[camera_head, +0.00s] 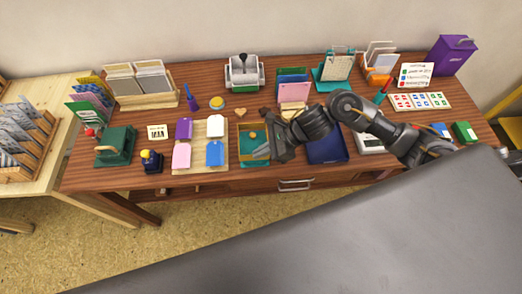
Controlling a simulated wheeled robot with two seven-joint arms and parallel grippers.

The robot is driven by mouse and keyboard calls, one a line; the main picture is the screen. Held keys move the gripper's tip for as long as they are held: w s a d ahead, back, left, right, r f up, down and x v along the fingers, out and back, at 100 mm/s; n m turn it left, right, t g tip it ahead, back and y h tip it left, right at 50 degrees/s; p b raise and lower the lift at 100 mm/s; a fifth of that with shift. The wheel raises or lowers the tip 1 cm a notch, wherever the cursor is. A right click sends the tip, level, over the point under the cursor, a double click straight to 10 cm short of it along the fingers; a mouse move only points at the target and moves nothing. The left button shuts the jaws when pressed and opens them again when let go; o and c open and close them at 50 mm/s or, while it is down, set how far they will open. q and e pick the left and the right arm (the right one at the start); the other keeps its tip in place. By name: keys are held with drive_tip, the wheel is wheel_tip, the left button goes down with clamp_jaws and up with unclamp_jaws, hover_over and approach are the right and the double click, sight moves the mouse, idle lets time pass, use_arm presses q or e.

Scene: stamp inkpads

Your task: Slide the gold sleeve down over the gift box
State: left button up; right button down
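I cannot make out a gold sleeve or a gift box in the head view. The gripper and wrist hide part of the tray. The fingers are too small and dark to tell whether they are apart or hold anything. My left gripper is not in view.
The brown wooden desk (200,185) is crowded. A board with several coloured tags (215,154) lies left of the tray. A green stamp press (115,147) stands at the left, a grey press (243,72) at the back, and a purple box (452,56) at the back right.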

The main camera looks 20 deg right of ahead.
drive_tip(key=shift+b, duration=0.4)
idle(0.7)
drive_tip(key=shift+f+b, duration=1.25)
drive_tip(key=shift+b, duration=0.6)
idle(1.3)
drive_tip(key=c, duration=2.1)
unclamp_jaws()
drive_tip(key=o, duration=0.5)
drive_tip(key=shift+r+p, duration=2.05)
drive_tip(key=shift+r, duration=1.5)
